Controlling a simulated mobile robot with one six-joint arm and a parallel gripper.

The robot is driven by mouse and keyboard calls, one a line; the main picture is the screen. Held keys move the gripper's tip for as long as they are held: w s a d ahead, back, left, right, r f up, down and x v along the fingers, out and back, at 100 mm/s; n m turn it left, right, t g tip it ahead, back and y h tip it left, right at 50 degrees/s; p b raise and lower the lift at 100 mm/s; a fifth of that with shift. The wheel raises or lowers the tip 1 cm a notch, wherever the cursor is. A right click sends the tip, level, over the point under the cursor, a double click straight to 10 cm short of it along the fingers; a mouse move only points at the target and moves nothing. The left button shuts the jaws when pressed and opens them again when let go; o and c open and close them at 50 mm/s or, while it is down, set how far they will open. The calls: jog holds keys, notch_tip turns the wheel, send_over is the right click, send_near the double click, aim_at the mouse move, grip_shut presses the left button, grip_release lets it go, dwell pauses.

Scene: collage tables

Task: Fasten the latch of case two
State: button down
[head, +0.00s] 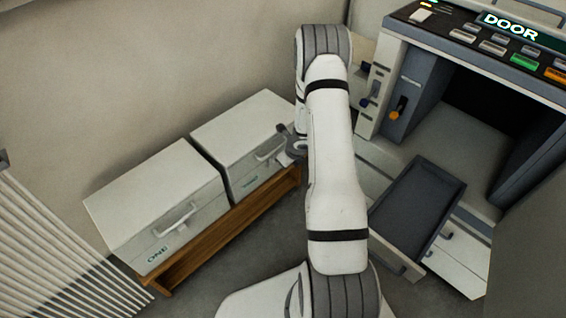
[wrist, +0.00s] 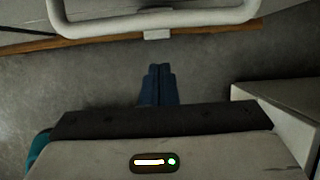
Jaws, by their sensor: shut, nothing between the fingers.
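Case two (head: 240,140) is a pale box with a closed lid, at the right of a wooden bench. Its front carries a pale looped latch (head: 270,147), partly beside my gripper, and a green label too small to read. In the wrist view the looped latch (wrist: 155,21) spans the top, with a small tab at its middle. My gripper (wrist: 158,72) is shut and empty, its dark blue fingers together just below the loop in the picture. They look apart from it. In the head view my arm hides part of the gripper.
Case one (head: 155,200), labelled ONE, stands left of case two with its own looped latch (head: 175,219). The wooden bench (head: 215,232) runs under both. Right of my arm are an open grey drawer (head: 415,205) and a panel marked DOOR (head: 510,25).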

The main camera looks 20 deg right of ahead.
notch_tip(320, 180, up, 10)
jog(key=p, duration=0.5)
jog(key=shift+f+p, duration=0.25)
jog(key=shift+p, duration=0.1)
jog(key=shift+w, duration=0.1)
